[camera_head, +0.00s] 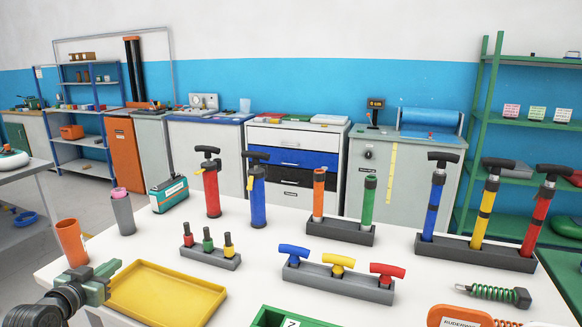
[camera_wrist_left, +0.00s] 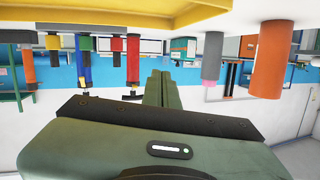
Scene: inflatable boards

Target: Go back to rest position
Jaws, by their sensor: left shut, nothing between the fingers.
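My left gripper (camera_head: 101,279) is at the lower left in the head view, beside the left end of the yellow tray (camera_head: 168,293). Its green fingers are closed together with nothing between them. In the left wrist view, the closed fingers (camera_wrist_left: 158,88) point toward the table items, and the picture appears upside down. The yellow tray's edge (camera_wrist_left: 120,20) runs along the top of that view. The right gripper shows in neither view.
An orange cup (camera_head: 71,242) and a grey cup (camera_head: 123,213) stand behind my left gripper. Pumps, including a red one (camera_head: 211,185) and a blue one (camera_head: 258,197), stand farther back. A grey holder (camera_head: 210,257) sits behind the tray. Cabinets line the wall.

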